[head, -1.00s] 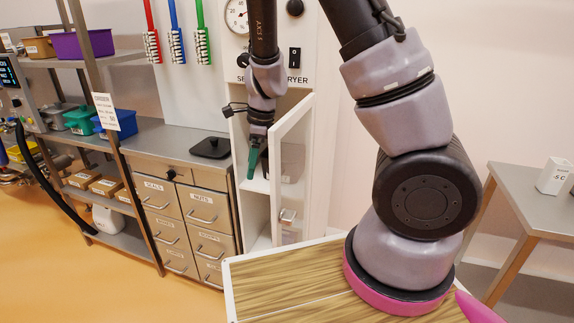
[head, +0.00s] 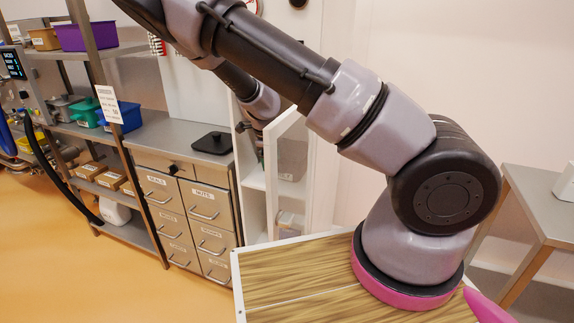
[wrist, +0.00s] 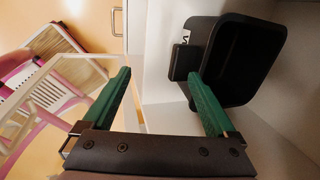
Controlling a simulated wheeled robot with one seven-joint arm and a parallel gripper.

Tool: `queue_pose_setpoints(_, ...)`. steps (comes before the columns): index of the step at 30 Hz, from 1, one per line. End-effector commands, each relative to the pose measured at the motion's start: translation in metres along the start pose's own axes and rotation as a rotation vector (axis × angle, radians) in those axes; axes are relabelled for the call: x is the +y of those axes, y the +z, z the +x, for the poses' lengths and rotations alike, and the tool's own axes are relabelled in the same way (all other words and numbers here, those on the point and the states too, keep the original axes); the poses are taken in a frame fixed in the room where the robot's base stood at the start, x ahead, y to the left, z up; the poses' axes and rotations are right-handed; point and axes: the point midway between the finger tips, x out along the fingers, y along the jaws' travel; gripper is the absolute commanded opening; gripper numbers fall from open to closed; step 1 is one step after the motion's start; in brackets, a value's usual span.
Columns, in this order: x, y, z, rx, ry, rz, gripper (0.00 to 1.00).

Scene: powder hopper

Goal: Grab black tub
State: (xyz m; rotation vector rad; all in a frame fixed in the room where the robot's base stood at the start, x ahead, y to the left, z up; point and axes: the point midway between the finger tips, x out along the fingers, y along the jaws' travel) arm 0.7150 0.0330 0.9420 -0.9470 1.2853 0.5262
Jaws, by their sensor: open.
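The black tub (wrist: 238,58) is in the wrist view, inside a white cabinet, right of centre. It is an open-topped black container with a block-like black tab (wrist: 183,62) on its near left side. My gripper (wrist: 157,80) has two green fingers spread wide apart with nothing between them. The right finger overlaps the tub's lower left edge in the picture; I cannot tell whether they touch. In the head view my gripper is mostly hidden behind my arm and the cabinet door.
The open cabinet door (head: 292,175) stands close beside my gripper. A white inner shelf (wrist: 172,118) lies under the tub. A steel counter with drawers (head: 200,215) is left of the cabinet, with a flat black item (head: 212,142) on top.

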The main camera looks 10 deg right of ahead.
Motion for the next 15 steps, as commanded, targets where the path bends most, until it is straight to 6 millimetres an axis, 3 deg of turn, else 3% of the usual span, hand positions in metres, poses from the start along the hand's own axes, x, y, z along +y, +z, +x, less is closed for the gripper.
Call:
queue_pose_setpoints(3, -0.019, -0.001, 0.007, 0.001, 0.000, 0.001, 0.92)
queue_pose_setpoints(12, -0.042, -0.001, 0.013, 0.001, 0.001, -0.001, 0.92)
queue_pose_setpoints(15, -0.041, -0.002, 0.032, 0.004, 0.002, -0.001, 0.92)
